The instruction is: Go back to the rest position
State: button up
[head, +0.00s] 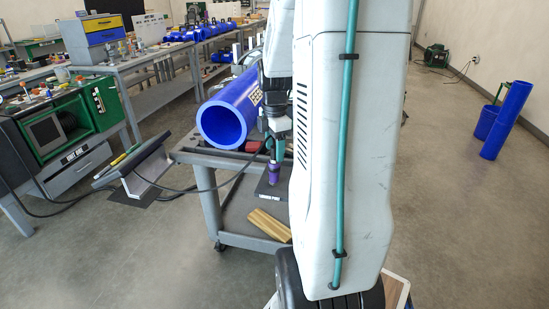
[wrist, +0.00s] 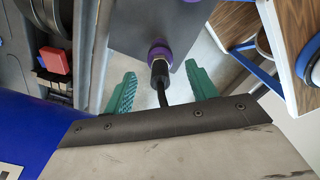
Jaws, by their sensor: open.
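My gripper (wrist: 160,70) is open, its two green ribbed fingers spread wide. Between and beyond them stands a purple-ringed fitting with a black end and cable (wrist: 159,56); a clear gap shows on both sides of it. In the head view my gripper (head: 277,148) points down and is partly hidden behind my pale arm. The purple fitting (head: 274,173) shows just below it, over a dark plate (head: 270,192) with a white label. The gripper holds nothing that I can see.
A large blue pipe (head: 240,103) lies on the grey cart (head: 204,180), close left of my gripper. Wooden strips (head: 268,224) lie on the lower shelf. A tilted control panel (head: 133,165) stands left. A blue bucket (head: 487,122) and pipe stand right. Open floor lies in front.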

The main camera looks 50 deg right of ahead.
jog(key=shift+r, duration=1.3)
